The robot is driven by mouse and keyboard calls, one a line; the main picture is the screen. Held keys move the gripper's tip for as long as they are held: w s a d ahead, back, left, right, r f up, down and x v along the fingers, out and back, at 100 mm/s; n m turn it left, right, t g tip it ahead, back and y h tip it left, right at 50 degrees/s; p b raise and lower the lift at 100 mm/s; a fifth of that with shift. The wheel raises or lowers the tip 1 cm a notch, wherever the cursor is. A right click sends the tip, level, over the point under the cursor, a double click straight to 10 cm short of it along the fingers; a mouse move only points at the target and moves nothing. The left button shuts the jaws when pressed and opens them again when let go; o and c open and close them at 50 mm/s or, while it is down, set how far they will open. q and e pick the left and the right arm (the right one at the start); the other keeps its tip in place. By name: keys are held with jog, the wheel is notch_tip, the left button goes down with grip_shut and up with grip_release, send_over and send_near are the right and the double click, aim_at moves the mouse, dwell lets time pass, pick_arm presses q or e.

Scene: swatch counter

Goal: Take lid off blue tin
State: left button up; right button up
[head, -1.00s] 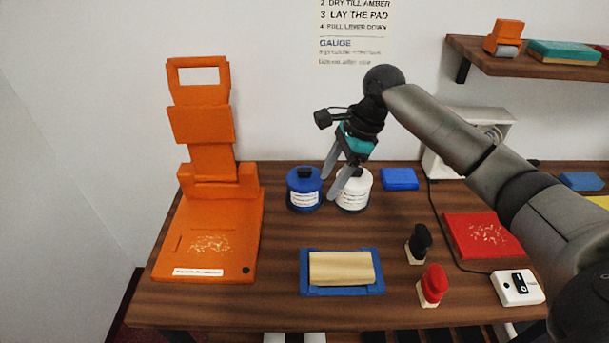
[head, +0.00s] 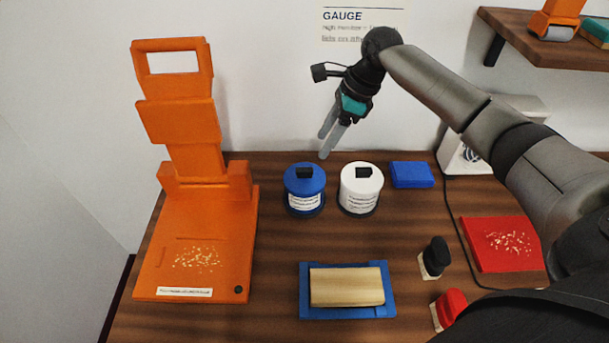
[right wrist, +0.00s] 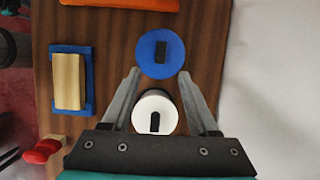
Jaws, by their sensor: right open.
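The blue tin (head: 304,188) stands upright on the counter with its blue lid on and a black knob on top. In the right wrist view its lid (right wrist: 160,54) lies just beyond my fingertips. The white tin (head: 360,189) stands beside it on the right, lidded, and shows between my fingers in the right wrist view (right wrist: 155,111). My right gripper (head: 325,146) is open and empty, above and slightly behind the two tins, touching neither. My left gripper is not in view.
An orange press (head: 205,240) stands at the left. A blue tray (head: 345,312) with a wooden block lies in front. A blue block (head: 411,174), a red pad (head: 500,244) and black and red stamps are at the right. A shelf (head: 520,35) hangs upper right.

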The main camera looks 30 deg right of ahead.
aim_at(305, 169)
jog(key=x, duration=0.3)
jog(key=shift+f, duration=0.1)
jog(key=shift+b+x, duration=0.3)
jog(key=shift+x, duration=0.6)
jog(key=x, duration=0.4)
jog(key=shift+w+a+f+b, duration=0.15)
jog(key=shift+a+b, duration=0.1)
jog(key=shift+b, duration=0.15)
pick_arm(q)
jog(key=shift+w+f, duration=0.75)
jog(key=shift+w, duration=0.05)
pick_arm(e)
jog(key=shift+c, duration=1.4)
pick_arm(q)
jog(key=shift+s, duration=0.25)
pick_arm(e)
grip_shut()
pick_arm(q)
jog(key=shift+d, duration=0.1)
